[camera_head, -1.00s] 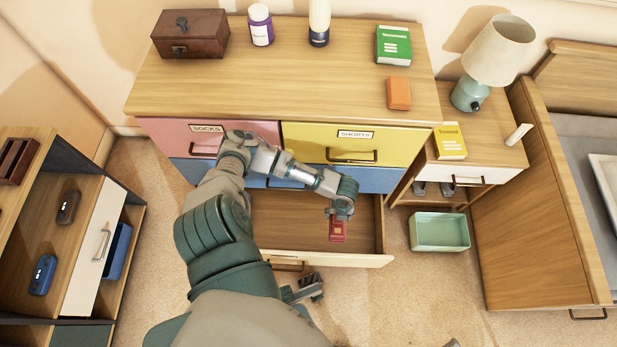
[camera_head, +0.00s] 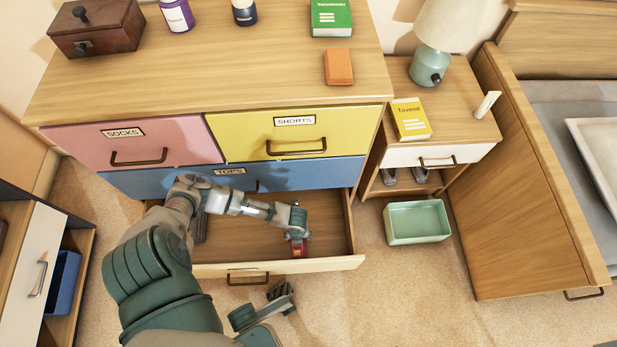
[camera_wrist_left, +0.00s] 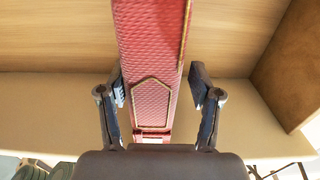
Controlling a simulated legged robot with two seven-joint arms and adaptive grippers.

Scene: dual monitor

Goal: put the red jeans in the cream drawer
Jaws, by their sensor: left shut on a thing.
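The cream drawer (camera_head: 330,264) is the open bottom drawer of the dresser, pulled well out. The folded red jeans (camera_head: 298,249) show as a small red piece below my left gripper (camera_head: 297,236), over the drawer's front right part. In the left wrist view the jeans (camera_wrist_left: 153,85) stand between the two fingers of my left gripper (camera_wrist_left: 160,92), which is shut on them. I cannot tell whether they touch the drawer floor. What looks like my right gripper (camera_head: 279,298) is low in front of the drawer, empty; its jaw opening is unclear.
A dark item (camera_head: 200,228) lies in the drawer's left part, partly behind my arm. The blue drawer (camera_head: 310,175) above is shut. A green bin (camera_head: 417,222) stands on the floor at right, beside the nightstand (camera_head: 460,120). Carpet in front is clear.

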